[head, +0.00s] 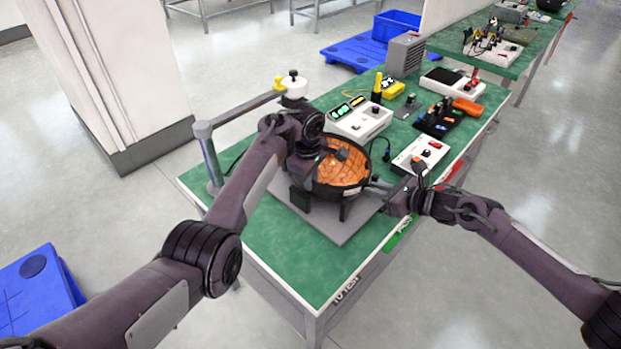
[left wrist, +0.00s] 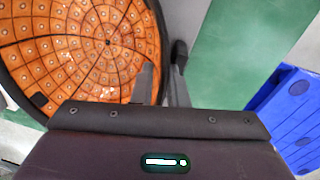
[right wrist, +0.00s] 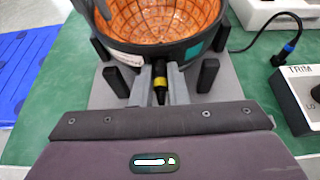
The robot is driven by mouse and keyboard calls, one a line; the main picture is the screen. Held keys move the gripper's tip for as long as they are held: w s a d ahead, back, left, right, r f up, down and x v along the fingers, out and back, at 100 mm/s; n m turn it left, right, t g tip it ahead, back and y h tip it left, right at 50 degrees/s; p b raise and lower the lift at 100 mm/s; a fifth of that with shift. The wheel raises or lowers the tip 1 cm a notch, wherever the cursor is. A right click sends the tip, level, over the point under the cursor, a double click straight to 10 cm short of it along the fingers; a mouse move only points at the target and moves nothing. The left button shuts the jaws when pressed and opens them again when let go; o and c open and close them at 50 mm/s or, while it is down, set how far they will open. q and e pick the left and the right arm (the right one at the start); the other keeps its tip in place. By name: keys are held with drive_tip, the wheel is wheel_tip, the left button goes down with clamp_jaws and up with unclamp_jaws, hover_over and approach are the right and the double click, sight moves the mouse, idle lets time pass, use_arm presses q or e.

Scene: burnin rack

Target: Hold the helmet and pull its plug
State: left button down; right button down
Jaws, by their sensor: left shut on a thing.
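The helmet (head: 340,172) is a dark bowl with an orange gridded lining, open side up, on a grey plate (head: 350,225). Its lining fills the upper left of the left wrist view (left wrist: 85,50). My left gripper (head: 322,158) is shut on the helmet's rim; its fingers also show in the left wrist view (left wrist: 162,82). The plug (right wrist: 160,82), black with a yellow band, sits at the helmet's near wall in the right wrist view. My right gripper (right wrist: 162,88) is open around the plug, one finger on each side. In the head view the plug is hard to make out.
A black cable with a blue connector (right wrist: 288,50) lies right of the helmet, near a white TRIM box (right wrist: 305,92). White instrument boxes (head: 360,118) and tools stand behind on the green bench (head: 325,285). A lamp-like arm post (head: 210,155) rises at the left edge.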

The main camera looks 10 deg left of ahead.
use_arm(q)
drive_tip(key=shift+f, duration=0.1)
use_arm(e)
drive_tip(key=shift+s+d, duration=0.9)
drive_tip(key=shift+d, duration=0.3)
drive_tip(key=shift+s+d, duration=0.85)
drive_tip(key=shift+d, duration=0.35)
use_arm(q)
drive_tip(key=c, duration=1.3)
unclamp_jaws()
drive_tip(key=shift+c, duration=0.2)
